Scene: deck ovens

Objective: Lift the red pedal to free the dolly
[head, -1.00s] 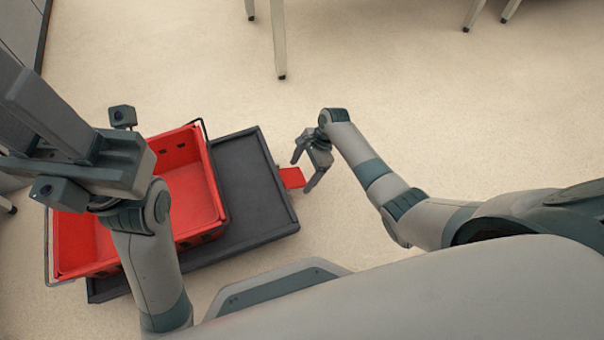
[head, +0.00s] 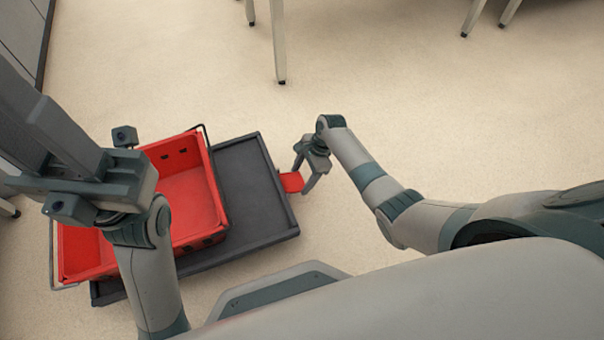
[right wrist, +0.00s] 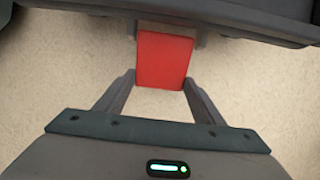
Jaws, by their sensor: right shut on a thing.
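The red pedal (head: 292,182) sticks out from the right edge of the dark grey dolly (head: 262,222). My right gripper (head: 303,182) is shut on the pedal. In the right wrist view, the pedal (right wrist: 164,62) has one finger at each side of its near end, and its far end meets the dolly's edge (right wrist: 100,8). I cannot tell the pedal's exact tilt. My left gripper (head: 45,135) is raised at the left, with its fingers apart and nothing seen between them. It and its arm hide part of the dolly's load.
A red crate (head: 190,205) with a thin dark handle stands on the left part of the dolly. Pale furniture legs (head: 279,45) stand on the floor at the top. A grey cabinet (head: 20,40) is at the upper left.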

